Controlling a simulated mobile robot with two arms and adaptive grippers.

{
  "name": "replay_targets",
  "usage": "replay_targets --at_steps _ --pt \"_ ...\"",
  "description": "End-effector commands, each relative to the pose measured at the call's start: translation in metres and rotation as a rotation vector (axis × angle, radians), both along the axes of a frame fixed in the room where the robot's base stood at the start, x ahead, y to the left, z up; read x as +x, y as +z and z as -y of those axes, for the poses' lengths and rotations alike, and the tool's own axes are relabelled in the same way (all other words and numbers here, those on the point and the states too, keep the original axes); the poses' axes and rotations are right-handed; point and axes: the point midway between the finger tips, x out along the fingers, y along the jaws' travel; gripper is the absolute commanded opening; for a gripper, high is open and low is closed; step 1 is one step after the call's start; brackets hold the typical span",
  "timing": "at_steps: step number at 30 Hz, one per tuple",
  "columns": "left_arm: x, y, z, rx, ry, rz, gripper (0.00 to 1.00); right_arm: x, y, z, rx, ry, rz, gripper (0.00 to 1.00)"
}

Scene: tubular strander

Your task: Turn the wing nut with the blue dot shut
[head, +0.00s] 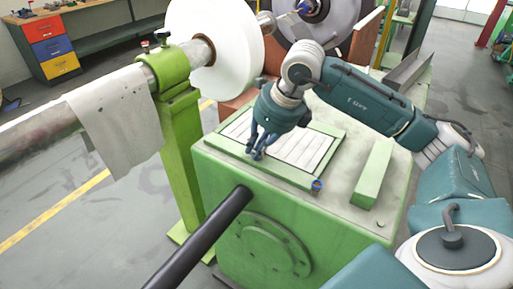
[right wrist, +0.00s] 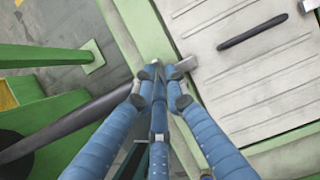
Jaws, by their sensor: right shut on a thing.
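My right gripper (head: 257,154) is at the front left corner of a pale slatted panel with a green frame (head: 325,163), on top of the green machine housing. In the right wrist view the blue fingers (right wrist: 160,78) are shut together around a small grey metal piece (right wrist: 187,63) at the panel's edge. It looks like a wing nut, but the fingers hide most of it and no blue dot shows on it. A similar grey piece (right wrist: 307,5) sits at another edge of the panel. My left gripper is out of view.
A small blue and orange item (head: 317,185) stands at the panel's near right corner. A green bar (head: 373,173) lies to the right. A black bar (head: 205,237) sticks out in front. A dark handle (right wrist: 252,32) lies across the panel. A green post (head: 180,150) stands left.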

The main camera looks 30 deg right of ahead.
Motion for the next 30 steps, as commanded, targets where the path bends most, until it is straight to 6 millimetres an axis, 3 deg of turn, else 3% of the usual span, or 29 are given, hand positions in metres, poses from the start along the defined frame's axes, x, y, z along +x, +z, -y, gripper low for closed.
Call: replay_targets --at_steps 9,10,13,23,30 --pt "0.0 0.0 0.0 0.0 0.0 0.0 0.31 0.001 0.002 0.001 -0.001 -0.005 0.005 0.0" --pt "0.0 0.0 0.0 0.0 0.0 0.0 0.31 0.001 0.002 0.001 -0.001 -0.005 0.005 0.14" --pt "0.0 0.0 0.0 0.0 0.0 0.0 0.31 0.001 0.002 0.001 0.0 -0.005 0.004 0.31" --pt "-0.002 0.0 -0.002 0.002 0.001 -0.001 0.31 0.0 0.003 0.001 0.0 -0.003 0.002 0.31" --pt "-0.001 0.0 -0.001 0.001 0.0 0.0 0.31 -0.012 0.037 0.006 0.0 -0.003 0.008 0.31"
